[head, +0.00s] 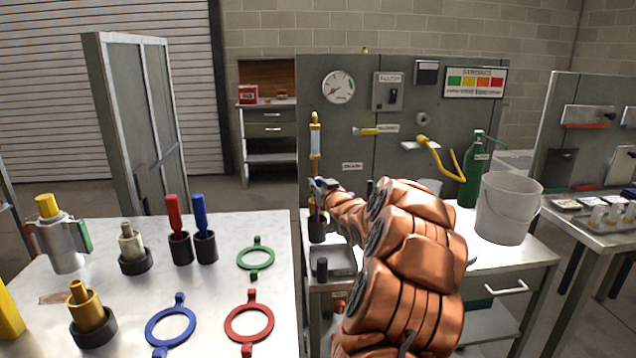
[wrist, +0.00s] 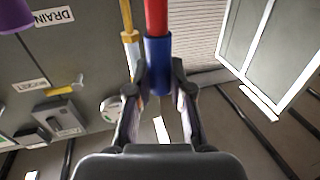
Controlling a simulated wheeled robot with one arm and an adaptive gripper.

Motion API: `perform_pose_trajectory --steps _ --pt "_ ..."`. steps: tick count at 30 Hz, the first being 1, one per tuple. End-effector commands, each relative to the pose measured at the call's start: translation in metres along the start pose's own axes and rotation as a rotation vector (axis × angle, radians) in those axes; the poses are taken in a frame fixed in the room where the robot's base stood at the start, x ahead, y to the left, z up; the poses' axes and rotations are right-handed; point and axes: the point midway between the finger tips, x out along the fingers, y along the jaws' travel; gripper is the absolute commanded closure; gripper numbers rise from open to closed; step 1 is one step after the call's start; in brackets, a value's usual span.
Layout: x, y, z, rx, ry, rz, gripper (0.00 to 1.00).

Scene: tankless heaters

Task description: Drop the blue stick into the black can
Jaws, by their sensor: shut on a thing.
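My gripper (head: 321,186) is above the left end of the workbench in the head view, largely screened by my arm. In the wrist view, its two fingertips (wrist: 158,78) are closed on the blue part of a stick (wrist: 158,52), whose upper part in that view is red. The black can (head: 317,231) stands upright on the workbench just below the gripper in the head view. The stick's lower end overlaps the can's mouth in the picture, but I cannot tell whether it is inside.
A grey tray (head: 335,260) and a small black cylinder (head: 322,268) are in front of the can. A yellow-handled rod (head: 315,140) is on the panel behind. On the left table, red (head: 173,211) and blue (head: 200,216) handles stand in black cups. A white bucket (head: 507,210) stands right.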

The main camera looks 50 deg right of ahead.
Motion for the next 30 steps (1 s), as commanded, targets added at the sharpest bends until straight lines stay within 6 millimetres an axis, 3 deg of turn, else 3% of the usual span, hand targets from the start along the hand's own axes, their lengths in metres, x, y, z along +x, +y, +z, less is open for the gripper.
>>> perform_pose_trajectory --steps 9,22,23,30 --pt "0.0 0.0 0.033 0.0 -0.002 0.0 1.0" --pt "0.0 0.0 0.038 0.0 -0.001 0.001 1.0" --pt "0.0 0.0 0.038 0.0 -0.001 0.001 0.78" --pt "0.0 0.0 0.038 0.0 -0.001 0.001 0.53"
